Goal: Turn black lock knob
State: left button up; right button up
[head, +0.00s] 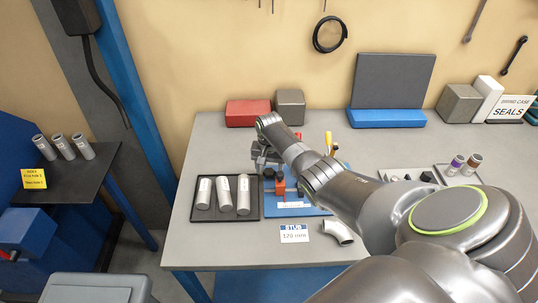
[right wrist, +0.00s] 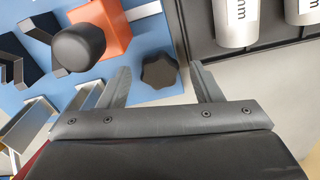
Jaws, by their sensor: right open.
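The black lobed knob (right wrist: 160,71) sits on the blue plate (right wrist: 150,100), between the tips of my right gripper (right wrist: 161,67) in the right wrist view. The fingers are spread, with a gap on each side of the knob. I cannot tell how far above it they are. A smoother round black knob (right wrist: 78,47) stands beside the orange block (right wrist: 118,38), left of the left finger. In the head view my right gripper (head: 262,158) is over the far left part of the blue fixture (head: 300,210), partly hidden by its own arm. My left gripper is not in view.
A black tray (head: 250,217) with three labelled metal tubes lies just left of the fixture. Red (head: 248,112) and grey (head: 290,106) boxes stand behind.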

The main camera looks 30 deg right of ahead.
aim_at(269, 172)
notch_tip(269, 172, up, 17)
jog(key=b, duration=0.2)
jog(key=shift+r+b, duration=0.15)
jog(key=shift+b, duration=0.15)
jog(key=shift+s, duration=0.1)
dwell(0.4)
